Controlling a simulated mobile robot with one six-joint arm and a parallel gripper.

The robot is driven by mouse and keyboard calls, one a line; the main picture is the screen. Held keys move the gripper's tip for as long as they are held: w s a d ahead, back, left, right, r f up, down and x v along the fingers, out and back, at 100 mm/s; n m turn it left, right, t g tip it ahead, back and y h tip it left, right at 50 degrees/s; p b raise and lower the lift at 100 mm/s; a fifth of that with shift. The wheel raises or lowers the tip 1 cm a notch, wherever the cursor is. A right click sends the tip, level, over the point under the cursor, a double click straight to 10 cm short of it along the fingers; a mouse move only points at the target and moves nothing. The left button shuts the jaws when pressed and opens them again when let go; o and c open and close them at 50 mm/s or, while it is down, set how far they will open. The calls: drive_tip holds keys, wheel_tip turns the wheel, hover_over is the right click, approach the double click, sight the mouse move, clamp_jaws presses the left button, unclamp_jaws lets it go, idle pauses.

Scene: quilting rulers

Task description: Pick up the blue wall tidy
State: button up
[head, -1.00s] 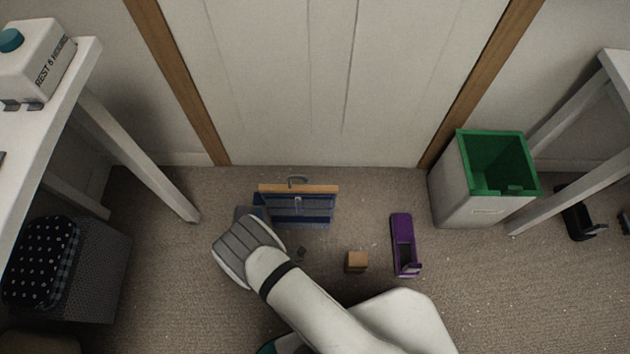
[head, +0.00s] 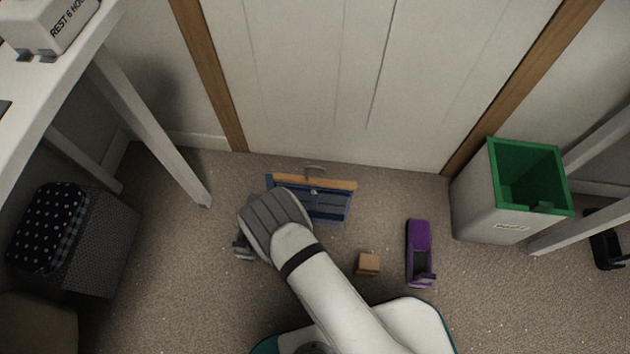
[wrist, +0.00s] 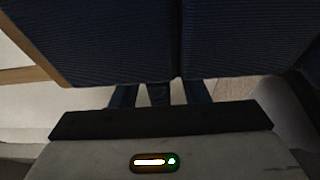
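The blue wall tidy (head: 332,207) is on the carpet in front of the white door in the head view. It has a wooden strip along its top edge and a metal hook above that. My gripper (head: 276,213) is over its left part and covers it there. In the wrist view the tidy's dark blue faces (wrist: 85,40) fill the top, very close. My gripper's fingers (wrist: 158,94) reach toward it, set apart with a dark blue strip between them. Their tips are hidden by the tidy, so I cannot tell whether they grip it.
A small brown box (head: 368,264) and a purple holder (head: 418,250) lie to the right. A grey bin with a green rim (head: 505,190) stands further right. A small grey thing (head: 243,248) shows left of my gripper. A white table (head: 150,130) and a dark basket (head: 95,245) are at left.

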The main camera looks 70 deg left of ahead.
clamp_jaws()
idle(0.4)
wheel_tip(320, 180, up, 10)
drive_tip(key=p, duration=0.5)
idle(0.3)
drive_tip(key=c, duration=0.6)
unclamp_jaws()
drive_tip(key=shift+c, duration=0.2)
clamp_jaws()
